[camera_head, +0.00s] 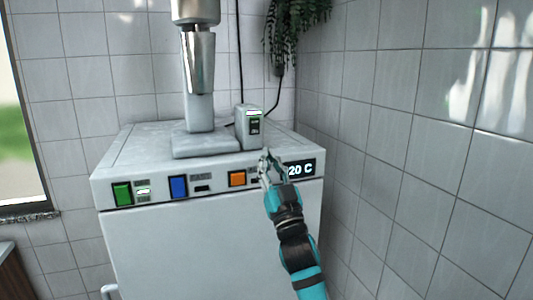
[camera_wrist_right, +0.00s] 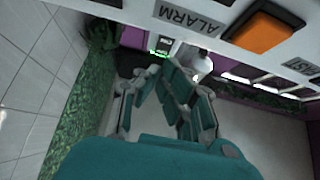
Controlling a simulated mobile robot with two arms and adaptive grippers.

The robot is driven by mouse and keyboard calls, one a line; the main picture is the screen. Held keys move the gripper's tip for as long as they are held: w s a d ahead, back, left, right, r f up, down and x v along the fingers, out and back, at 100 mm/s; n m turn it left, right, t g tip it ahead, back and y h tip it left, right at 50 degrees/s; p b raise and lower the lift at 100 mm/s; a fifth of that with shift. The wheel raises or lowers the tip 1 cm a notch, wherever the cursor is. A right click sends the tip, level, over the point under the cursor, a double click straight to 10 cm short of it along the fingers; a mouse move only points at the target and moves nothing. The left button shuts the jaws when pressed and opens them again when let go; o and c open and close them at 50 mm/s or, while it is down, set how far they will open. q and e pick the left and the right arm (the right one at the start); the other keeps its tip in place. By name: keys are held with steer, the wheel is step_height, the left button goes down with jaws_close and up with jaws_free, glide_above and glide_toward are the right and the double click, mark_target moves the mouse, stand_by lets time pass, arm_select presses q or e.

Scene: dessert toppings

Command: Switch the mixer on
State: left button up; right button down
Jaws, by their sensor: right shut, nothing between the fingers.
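The mixer (camera_head: 199,62) stands on top of a pale cabinet, with a metal shaft and a flat grey base. A small grey box (camera_head: 243,129) rises at its base's right side. My right gripper (camera_head: 266,158) is shut and empty, pointing up in front of the cabinet's top front edge, below the box. In the right wrist view its fingers (camera_wrist_right: 160,80) are together, and a small green glow shows beyond them. My left gripper is out of view.
The cabinet (camera_head: 200,245) has a front panel with a green button (camera_head: 122,193), a blue button (camera_head: 178,187), an orange button (camera_head: 237,178) and a 20 C display (camera_head: 302,169). A plant (camera_head: 292,28) hangs behind, right. Tiled walls enclose the corner.

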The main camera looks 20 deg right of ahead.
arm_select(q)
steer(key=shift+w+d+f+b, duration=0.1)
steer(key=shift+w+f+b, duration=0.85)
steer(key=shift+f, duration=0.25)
arm_select(e)
steer(key=f+v, duration=0.1)
steer(key=v, duration=0.5)
steer(key=shift+w, duration=0.4)
